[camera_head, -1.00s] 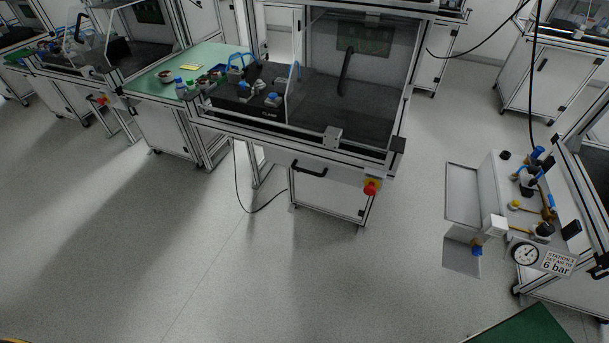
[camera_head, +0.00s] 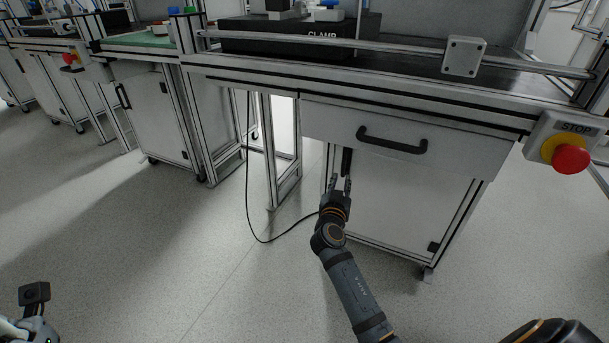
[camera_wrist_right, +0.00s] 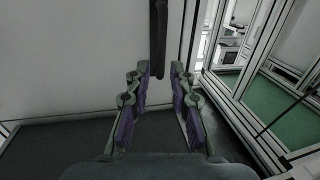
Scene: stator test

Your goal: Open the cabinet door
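The cabinet door (camera_head: 400,200) is a pale panel below the drawer front and looks shut. Its dark upright handle (camera_head: 346,162) is near the door's left edge; in the right wrist view the handle (camera_wrist_right: 158,35) hangs down from the top. My right gripper (camera_head: 341,182) is just below and in front of the handle. In the right wrist view this gripper (camera_wrist_right: 160,73) is open, and the handle's lower end appears between its fingertips. I cannot tell the remaining depth gap. My left gripper's fingers are not visible.
The drawer (camera_head: 395,145) above the door has a horizontal black handle (camera_head: 391,139). A red stop button (camera_head: 571,159) sticks out at the right. A black cable (camera_head: 249,200) hangs to the floor left of the cabinet. The floor (camera_head: 180,265) in front is clear.

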